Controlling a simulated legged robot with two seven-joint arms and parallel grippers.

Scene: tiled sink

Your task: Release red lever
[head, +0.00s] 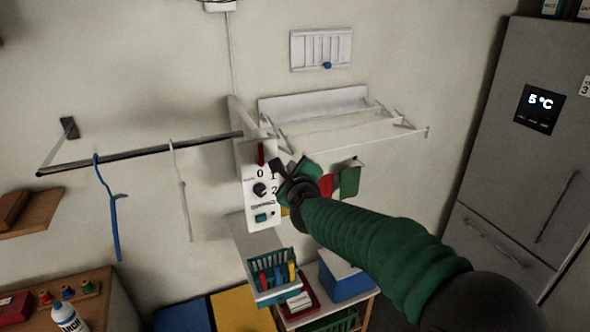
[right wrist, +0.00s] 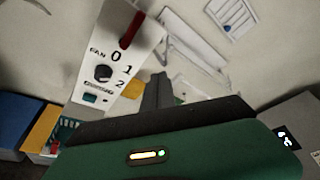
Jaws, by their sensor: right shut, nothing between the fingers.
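The red lever (head: 261,153) is at the top of a white control panel (head: 256,215) on the wall. In the right wrist view the red lever (right wrist: 132,30) slants along the panel's upper right part, above the printed 0. My right gripper (head: 283,170) is just right of the panel, below and to the right of the lever. Its dark fingers (right wrist: 157,92) are shut with nothing between them and appear apart from the lever. The arm hides part of the area right of the panel. My left gripper is not in view.
The panel has a black knob (head: 260,189) marked 0, 1, 2 and a teal button (head: 261,218). A white drying rack (head: 345,112) juts out above right. A rail (head: 140,154) with hangers is at left. A basket of pegs (head: 272,272) is below; a fridge (head: 520,150) stands right.

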